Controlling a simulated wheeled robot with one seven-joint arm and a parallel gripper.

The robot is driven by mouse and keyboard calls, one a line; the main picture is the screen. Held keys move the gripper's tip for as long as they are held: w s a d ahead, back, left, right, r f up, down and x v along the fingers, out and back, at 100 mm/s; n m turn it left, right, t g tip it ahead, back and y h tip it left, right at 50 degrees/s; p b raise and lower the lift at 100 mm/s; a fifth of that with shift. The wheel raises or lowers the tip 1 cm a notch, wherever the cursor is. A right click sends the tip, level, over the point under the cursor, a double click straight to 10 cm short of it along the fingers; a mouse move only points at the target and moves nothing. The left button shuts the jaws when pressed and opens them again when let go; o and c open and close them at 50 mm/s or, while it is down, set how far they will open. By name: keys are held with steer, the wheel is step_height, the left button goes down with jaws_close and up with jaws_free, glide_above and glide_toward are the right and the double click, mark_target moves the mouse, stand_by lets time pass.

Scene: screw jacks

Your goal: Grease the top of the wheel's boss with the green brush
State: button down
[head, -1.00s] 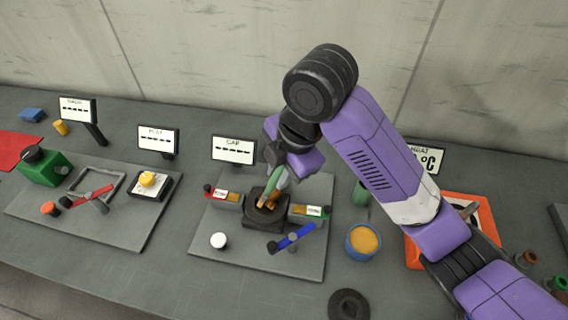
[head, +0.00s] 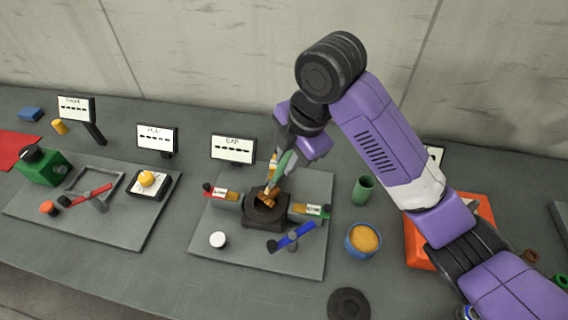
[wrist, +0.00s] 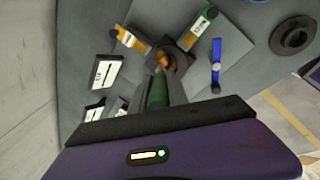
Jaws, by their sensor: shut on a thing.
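My gripper (head: 288,148) is shut on the green brush (head: 285,163), whose tan bristles point down, tilted. The bristle end is over the dark round-topped block (head: 265,211) at the middle of the centre plate; I cannot tell whether it touches. The wrist view shows the green handle (wrist: 157,92) between my fingers and the tan bristles (wrist: 165,60) in front of the dark block (wrist: 181,57). No part is clearly marked as the wheel's boss; bristles partly hide the top of the block.
Red-ended (head: 224,195) and green-ended (head: 308,209) clamps flank the block. A blue lever (head: 291,238) and white knob (head: 217,239) are in front. A blue pot of amber grease (head: 363,240) and a green cup (head: 362,190) stand right. The GAP display (head: 233,148) stands behind.

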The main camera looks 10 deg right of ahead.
steer(key=shift+w+d, duration=0.4)
steer(key=shift+w, duration=0.05)
step_height(320, 180, up, 6)
steer(key=p, duration=0.3)
stand_by(0.4)
